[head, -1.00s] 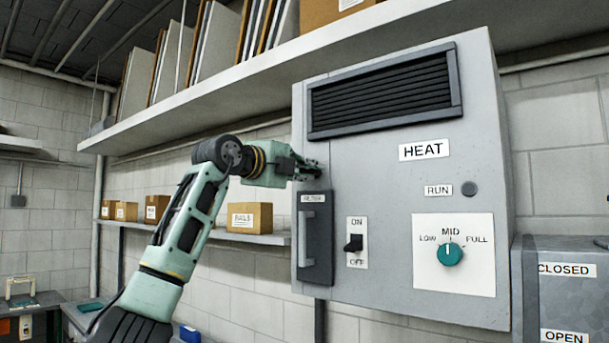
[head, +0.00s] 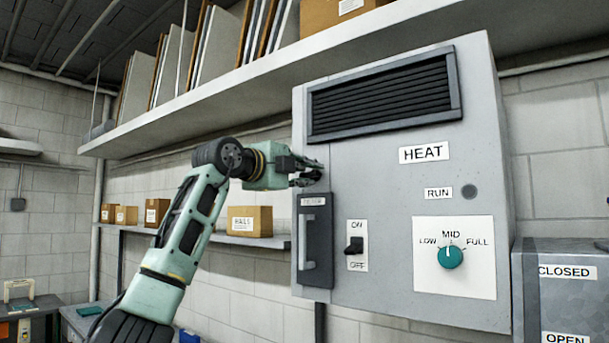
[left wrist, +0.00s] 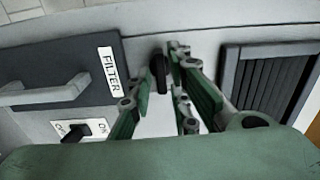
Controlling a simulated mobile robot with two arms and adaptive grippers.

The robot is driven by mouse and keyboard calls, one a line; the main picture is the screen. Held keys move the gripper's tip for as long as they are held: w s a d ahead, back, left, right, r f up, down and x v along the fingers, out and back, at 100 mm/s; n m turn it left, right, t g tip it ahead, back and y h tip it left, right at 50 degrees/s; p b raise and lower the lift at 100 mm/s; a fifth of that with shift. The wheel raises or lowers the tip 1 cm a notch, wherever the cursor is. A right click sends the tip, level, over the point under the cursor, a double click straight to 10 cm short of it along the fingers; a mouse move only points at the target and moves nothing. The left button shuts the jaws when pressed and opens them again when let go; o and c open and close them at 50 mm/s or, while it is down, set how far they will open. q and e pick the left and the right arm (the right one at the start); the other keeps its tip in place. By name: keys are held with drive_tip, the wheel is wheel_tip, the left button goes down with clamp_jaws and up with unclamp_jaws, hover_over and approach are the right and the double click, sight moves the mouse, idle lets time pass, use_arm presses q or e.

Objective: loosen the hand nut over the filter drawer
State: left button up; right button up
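The dark filter drawer (head: 317,262) with a grey handle is on the lower left of the heater's front. It also shows at the left of the left wrist view (left wrist: 84,60). The hand nut (left wrist: 158,72) is a small black knob beside the drawer's FILTER label in the left wrist view. In the head view my gripper hides it. My left gripper (head: 315,173) is just above the drawer, at the heater's face. Its fingers are apart, with the nut between or close to the tips; I cannot tell whether they touch it. My right gripper is out of view.
The grey heater cabinet (head: 380,180) has a louvred vent (head: 385,92), an ON/OFF switch (head: 354,245) and a teal dial (head: 450,257). A long shelf (head: 200,115) runs above my arm. A lower shelf holds cardboard boxes (head: 250,221). A metal duct box (head: 570,280) stands at right.

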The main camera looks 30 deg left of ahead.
use_arm(q)
drive_tip(key=shift+o, duration=0.8)
drive_tip(key=s+a, duration=0.1)
drive_tip(key=s, duration=1.1)
